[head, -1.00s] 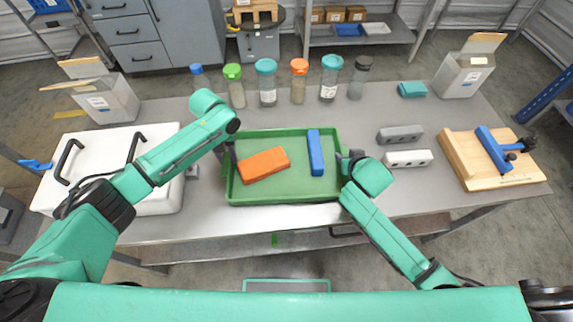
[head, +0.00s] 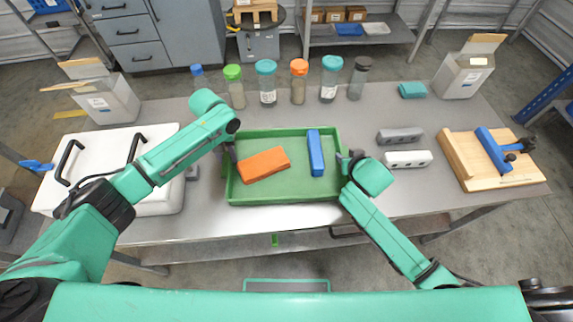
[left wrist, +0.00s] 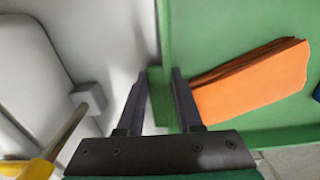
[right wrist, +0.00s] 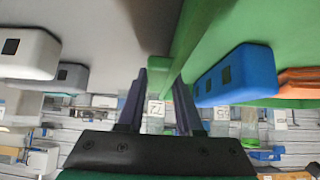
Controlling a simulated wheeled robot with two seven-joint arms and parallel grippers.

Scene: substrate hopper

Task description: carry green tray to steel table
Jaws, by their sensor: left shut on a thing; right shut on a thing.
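The green tray (head: 290,194) is on or just above the grey steel table (head: 400,212); I cannot tell whether it touches. It holds an orange block (head: 263,165) at the left and a blue block (head: 315,153) right of centre. My left gripper (head: 232,156) is shut on the tray's left side; its fingers (left wrist: 159,85) straddle the green wall in the left wrist view. My right gripper (head: 347,160) is shut on the tray's right side; its fingers (right wrist: 160,88) straddle the green edge in the right wrist view.
A white lidded case (head: 160,200) stands left of the tray. Several capped bottles (head: 267,85) line the back. Grey (head: 400,134) and white (head: 408,159) blocks and a wooden board with a blue clamp (head: 465,165) lie at right. White boxes stand at both back corners.

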